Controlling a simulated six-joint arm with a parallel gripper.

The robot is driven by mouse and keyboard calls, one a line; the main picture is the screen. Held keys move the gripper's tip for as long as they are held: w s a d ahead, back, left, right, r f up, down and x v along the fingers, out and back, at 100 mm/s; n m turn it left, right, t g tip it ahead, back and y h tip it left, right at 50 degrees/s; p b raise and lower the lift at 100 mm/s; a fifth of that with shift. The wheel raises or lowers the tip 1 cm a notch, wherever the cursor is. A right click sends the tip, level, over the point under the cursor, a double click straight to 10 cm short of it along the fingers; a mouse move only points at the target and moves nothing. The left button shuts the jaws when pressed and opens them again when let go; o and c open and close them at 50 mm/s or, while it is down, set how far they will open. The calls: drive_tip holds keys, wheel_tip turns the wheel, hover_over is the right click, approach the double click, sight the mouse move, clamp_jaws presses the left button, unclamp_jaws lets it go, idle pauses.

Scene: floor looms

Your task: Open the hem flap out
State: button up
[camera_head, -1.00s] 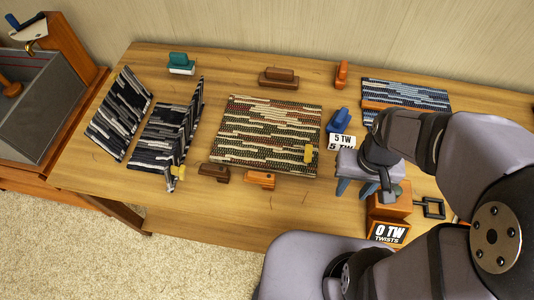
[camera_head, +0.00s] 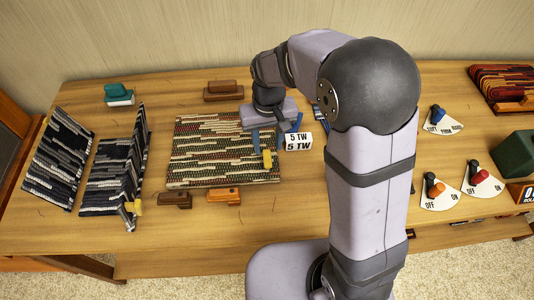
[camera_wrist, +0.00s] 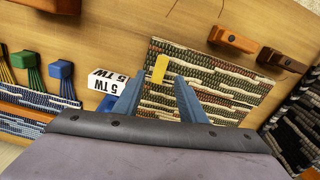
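A multicoloured woven mat (camera_head: 215,150) lies flat in the middle of the table, with a yellow tab (camera_head: 267,158) near its right edge. It also shows in the wrist view (camera_wrist: 215,75), with the yellow tab (camera_wrist: 160,68). Farther left, a black and grey woven piece (camera_head: 105,180) has a panel standing up (camera_head: 141,150) along its right side, with another yellow tab (camera_head: 134,207) at the front corner. I cannot tell which part is the hem flap. My gripper (camera_head: 272,142) is open and empty above the middle mat's right edge; the yellow tab appears between its fingers (camera_wrist: 158,80) in the wrist view.
A white "5 TW" block (camera_head: 298,142) stands just right of the gripper. Brown (camera_head: 175,200) and orange (camera_head: 224,195) handled blocks sit before the middle mat. Dials (camera_head: 440,190) and a green box (camera_head: 516,155) stand at the right.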

sight(267, 157)
drive_tip(key=shift+w+a+r+m, duration=0.2)
drive_tip(key=shift+w+r+m, duration=0.2)
drive_tip(key=shift+w+r, duration=0.4)
drive_tip(key=shift+s+d+m, duration=0.15)
drive_tip(key=shift+s+m, duration=0.35)
drive_tip(key=shift+s, duration=0.05)
drive_tip(key=shift+f, duration=0.15)
drive_tip(key=shift+f+p, duration=0.55)
drive_tip(key=shift+f, duration=3)
clamp_jaws()
